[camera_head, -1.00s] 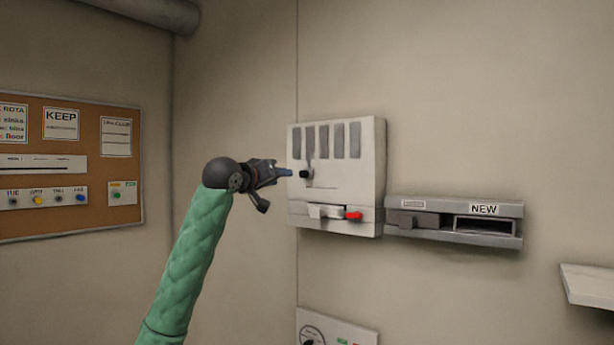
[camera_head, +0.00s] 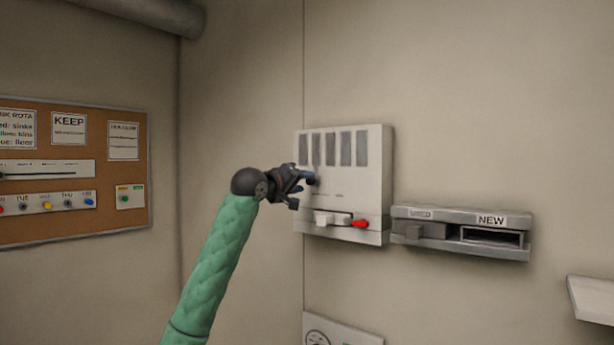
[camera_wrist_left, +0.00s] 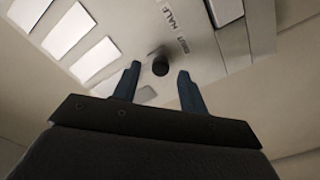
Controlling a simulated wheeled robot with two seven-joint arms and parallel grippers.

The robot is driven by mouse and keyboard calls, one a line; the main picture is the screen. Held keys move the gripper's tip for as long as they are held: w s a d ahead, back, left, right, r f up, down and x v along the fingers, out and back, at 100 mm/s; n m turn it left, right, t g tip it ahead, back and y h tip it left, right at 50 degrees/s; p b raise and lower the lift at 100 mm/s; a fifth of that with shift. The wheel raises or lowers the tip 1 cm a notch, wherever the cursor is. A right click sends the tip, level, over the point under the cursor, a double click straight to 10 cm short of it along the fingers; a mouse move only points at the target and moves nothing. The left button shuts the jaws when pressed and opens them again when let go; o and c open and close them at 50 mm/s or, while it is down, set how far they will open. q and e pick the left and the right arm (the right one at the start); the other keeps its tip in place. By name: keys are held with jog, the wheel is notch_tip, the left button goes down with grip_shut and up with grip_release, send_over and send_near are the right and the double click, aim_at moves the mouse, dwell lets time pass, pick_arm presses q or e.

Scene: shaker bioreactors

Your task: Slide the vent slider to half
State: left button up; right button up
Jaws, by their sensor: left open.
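The vent panel (camera_head: 375,160) is a pale wall box with several dark vertical slots. Its slider has a round black knob (camera_head: 313,181) on the front, below the slots. The knob also shows in the left wrist view (camera_wrist_left: 160,66), with the words HALF and SHUT printed beside its track. My left gripper (camera_head: 305,179) is at the panel's left part, close to the knob. In the wrist view its two blue fingers (camera_wrist_left: 157,73) are open, one on each side of the knob. I cannot tell whether either finger touches it. My right gripper is not in view.
A grey box labelled USED and NEW (camera_head: 462,249) is mounted to the right. A corkboard (camera_head: 100,222) hangs at left. A shelf (camera_head: 592,297) juts out at far right.

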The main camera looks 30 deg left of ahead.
aim_at(310, 181)
pick_arm(q)
jog(key=shift+w+p, duration=0.5)
jog(key=shift+w, duration=0.8)
jog(key=shift+d, duration=0.1)
grip_shut()
